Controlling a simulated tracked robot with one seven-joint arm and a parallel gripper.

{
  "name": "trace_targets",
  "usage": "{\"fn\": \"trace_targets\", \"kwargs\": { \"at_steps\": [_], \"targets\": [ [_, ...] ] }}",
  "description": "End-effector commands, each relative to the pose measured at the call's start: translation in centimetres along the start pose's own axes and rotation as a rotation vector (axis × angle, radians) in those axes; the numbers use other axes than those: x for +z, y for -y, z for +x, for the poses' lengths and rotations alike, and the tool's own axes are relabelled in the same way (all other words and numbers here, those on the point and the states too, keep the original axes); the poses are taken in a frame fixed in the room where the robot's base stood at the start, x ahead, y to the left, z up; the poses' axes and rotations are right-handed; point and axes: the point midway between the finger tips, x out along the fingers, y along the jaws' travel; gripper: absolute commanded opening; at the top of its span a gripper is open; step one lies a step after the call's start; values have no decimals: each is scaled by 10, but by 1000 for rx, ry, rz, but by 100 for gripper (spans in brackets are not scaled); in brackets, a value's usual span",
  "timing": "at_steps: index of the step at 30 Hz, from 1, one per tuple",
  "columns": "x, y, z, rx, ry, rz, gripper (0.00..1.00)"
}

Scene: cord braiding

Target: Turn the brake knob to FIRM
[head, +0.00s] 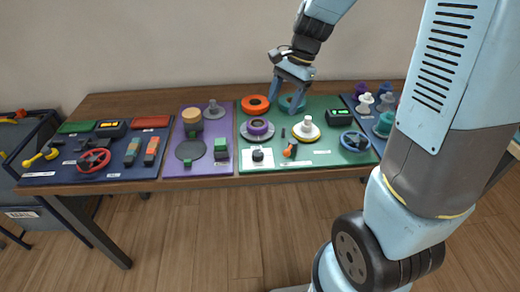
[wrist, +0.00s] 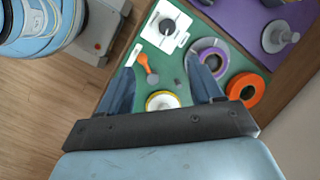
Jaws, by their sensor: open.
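A black knob (head: 258,155) on a white square plate (head: 282,163) sits at the front left of the green mat; it is probably the brake knob, but its markings are too small to read. In the wrist view the dark knob (wrist: 168,27) and its white plate (wrist: 157,40) lie near the top, beyond the fingertips. My gripper (head: 285,105) is open and empty above the back of the green mat, behind the knob and apart from it. Its two spread fingers also show in the wrist view (wrist: 163,85).
Near my gripper are an orange ring (head: 255,104), a purple-topped grey disc (head: 257,128), a yellow-rimmed white spool (head: 307,130) and a small orange piece (head: 290,150). A blue handwheel (head: 354,141) stands at the mat's right. A purple mat (head: 174,168) adjoins on the left.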

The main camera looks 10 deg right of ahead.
Motion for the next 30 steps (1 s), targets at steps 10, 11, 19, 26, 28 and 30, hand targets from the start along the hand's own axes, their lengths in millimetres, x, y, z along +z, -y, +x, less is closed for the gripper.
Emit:
{"fn": "trace_targets", "kwargs": {
  "at_steps": [10,11,19,26,28,30],
  "targets": [
    [-17,25,54,64,90,212,65],
    [-18,26,56,66,93,219,65],
    [-16,25,80,72,99,232,65],
    [-12,23,119,72,98,231,65],
    [-10,22,131,72,99,231,65],
    [-9,21,144,74,99,230,65]
  ]
}}
